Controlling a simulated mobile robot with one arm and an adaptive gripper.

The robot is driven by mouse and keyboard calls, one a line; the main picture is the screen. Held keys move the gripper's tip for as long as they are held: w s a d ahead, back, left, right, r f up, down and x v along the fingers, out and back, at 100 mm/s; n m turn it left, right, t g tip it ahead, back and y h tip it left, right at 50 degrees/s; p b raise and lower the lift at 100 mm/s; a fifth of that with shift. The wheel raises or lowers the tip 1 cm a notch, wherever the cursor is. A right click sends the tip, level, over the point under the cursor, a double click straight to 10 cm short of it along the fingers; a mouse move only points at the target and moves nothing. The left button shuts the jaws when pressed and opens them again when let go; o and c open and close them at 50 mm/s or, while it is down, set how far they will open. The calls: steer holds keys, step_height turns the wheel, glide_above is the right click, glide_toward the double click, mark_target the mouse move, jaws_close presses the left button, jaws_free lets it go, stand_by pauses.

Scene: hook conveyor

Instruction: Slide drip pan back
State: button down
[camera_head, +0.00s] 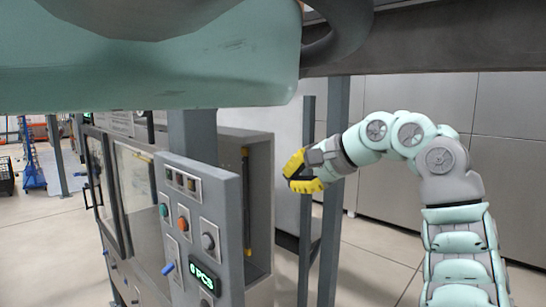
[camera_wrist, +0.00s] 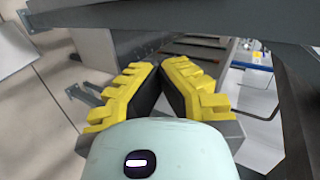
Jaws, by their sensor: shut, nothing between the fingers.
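My gripper (camera_head: 299,172) has yellow fingers and is raised beside the open side of a grey machine cabinet (camera_head: 259,200), in the head view. In the wrist view the two yellow fingers (camera_wrist: 160,75) lean together at their tips, shut with nothing between them. No drip pan can be clearly made out in either view. Part of the cabinet's inside shows, with a dark and yellow vertical bar (camera_head: 247,200) in it.
A control panel (camera_head: 203,235) with buttons and a green display stands in front of the cabinet. Grey upright posts (camera_head: 335,190) stand close to my gripper. A large pale green body (camera_head: 220,60) hangs overhead. Open floor (camera_head: 370,265) lies to the right of the posts.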

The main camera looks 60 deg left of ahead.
steer(key=w+a+p, duration=0.4)
steer(key=a+p, duration=0.1)
steer(key=a, duration=0.7)
steer(key=shift+w+a+f, duration=0.15)
steer(key=shift+w+a, duration=0.2)
stand_by(0.5)
steer(key=shift+f, duration=0.1)
stand_by(0.4)
steer(key=c, duration=0.9)
jaws_free()
steer(key=shift+c, duration=0.2)
steer(key=shift+d, duration=0.1)
